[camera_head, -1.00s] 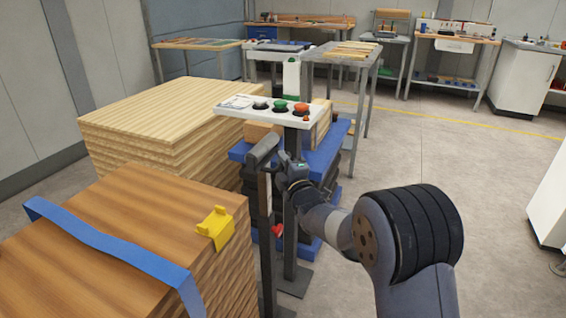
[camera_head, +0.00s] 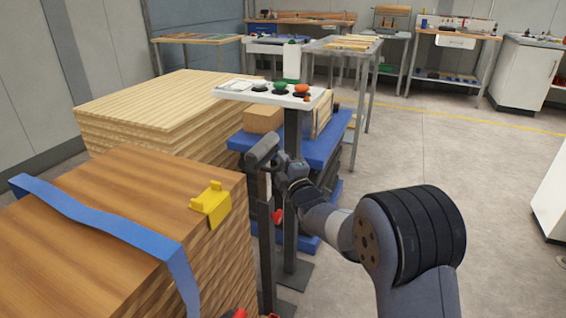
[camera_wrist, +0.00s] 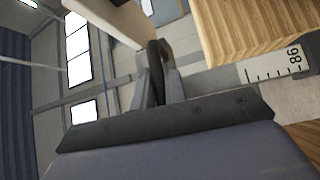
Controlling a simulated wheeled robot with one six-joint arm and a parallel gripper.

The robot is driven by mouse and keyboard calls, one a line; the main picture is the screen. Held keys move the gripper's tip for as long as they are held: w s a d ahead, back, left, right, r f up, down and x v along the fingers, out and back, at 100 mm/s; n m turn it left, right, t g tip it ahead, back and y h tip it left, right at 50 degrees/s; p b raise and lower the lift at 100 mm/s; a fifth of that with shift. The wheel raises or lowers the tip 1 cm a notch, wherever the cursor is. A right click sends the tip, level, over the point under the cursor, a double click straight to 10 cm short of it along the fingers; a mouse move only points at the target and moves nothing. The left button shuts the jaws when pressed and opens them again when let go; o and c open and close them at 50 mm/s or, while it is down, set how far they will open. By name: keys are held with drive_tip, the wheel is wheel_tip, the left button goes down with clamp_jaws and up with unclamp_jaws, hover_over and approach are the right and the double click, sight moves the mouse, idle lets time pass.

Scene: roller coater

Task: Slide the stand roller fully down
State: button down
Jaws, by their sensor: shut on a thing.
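The stand roller is a short dark grey roller (camera_head: 262,150) on top of a dark upright post (camera_head: 266,225), right of the wooden stacks. A red knob (camera_head: 277,215) shows on the stand below it. My gripper (camera_head: 285,168) is at the right side of the roller head, just below its top. In the wrist view my gripper (camera_wrist: 160,80) has its grey fingers closed around a narrow black part (camera_wrist: 155,72). That part seems to belong to the roller head. A scale marked 86 (camera_wrist: 272,70) shows at the right of the wrist view.
A brown wood stack (camera_head: 130,195) with a blue strap (camera_head: 95,225) and a yellow clip (camera_head: 212,203) stands close left. The floor at right is clear.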

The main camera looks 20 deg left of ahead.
wheel_tip(320, 180, down, 7)
drive_tip(key=b, duration=0.5)
drive_tip(key=shift+r, duration=0.2)
drive_tip(key=c, duration=1.5)
unclamp_jaws()
drive_tip(key=shift+o, duration=0.2)
drive_tip(key=shift+r, duration=0.1)
drive_tip(key=p+v, duration=0.1)
drive_tip(key=v, duration=0.9)
drive_tip(key=shift+s+d, duration=0.25)
drive_tip(key=shift+s, duration=0.05)
drive_tip(key=shift+w+a, duration=0.1)
